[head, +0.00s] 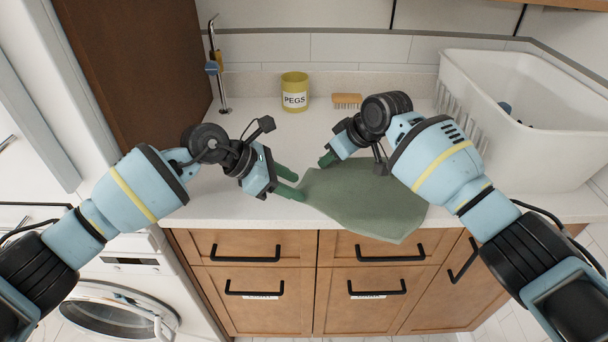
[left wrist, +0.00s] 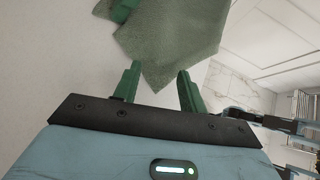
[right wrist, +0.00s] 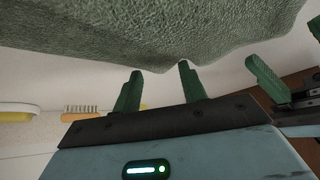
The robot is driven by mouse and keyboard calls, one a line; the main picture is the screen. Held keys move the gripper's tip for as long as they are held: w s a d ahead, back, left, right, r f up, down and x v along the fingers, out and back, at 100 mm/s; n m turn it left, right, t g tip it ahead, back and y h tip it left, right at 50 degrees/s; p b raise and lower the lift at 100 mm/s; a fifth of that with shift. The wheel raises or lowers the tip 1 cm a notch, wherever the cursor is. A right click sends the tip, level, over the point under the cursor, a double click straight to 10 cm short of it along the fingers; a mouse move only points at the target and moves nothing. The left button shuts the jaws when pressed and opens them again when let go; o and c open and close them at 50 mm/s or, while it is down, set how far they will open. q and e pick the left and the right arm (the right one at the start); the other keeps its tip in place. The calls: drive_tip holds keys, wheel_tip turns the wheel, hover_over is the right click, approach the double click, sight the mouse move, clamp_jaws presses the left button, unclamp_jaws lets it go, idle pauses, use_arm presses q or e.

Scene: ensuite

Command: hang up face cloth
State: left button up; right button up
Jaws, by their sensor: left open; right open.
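The green face cloth (head: 365,205) lies on the white countertop, its front corner hanging over the edge above the drawers. My left gripper (head: 290,184) is open at the cloth's left corner; the left wrist view shows the cloth (left wrist: 170,40) just beyond its parted, empty fingers. My right gripper (head: 327,159) is open at the cloth's back-left edge. In the right wrist view the cloth (right wrist: 150,30) spans the top, with its edge near the fingertips; I cannot tell whether it lies between them.
A yellow PEGS pot (head: 294,92) and a wooden brush (head: 347,100) stand at the back. A slim metal upright (head: 218,70) is at the back left. A large white tub (head: 520,120) fills the right. My two grippers are close together.

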use_arm(q)
drive_tip(key=shift+f, duration=0.35)
use_arm(e)
drive_tip(key=shift+f, duration=0.35)
use_arm(q)
drive_tip(key=shift+s+f, duration=0.1)
drive_tip(key=shift+f, duration=0.25)
drive_tip(key=shift+c, duration=0.2)
use_arm(e)
drive_tip(key=shift+s, duration=0.1)
drive_tip(key=shift+c, duration=0.2)
use_arm(q)
drive_tip(key=shift+s+f, duration=0.1)
clamp_jaws()
use_arm(e)
drive_tip(key=shift+f, duration=0.15)
clamp_jaws()
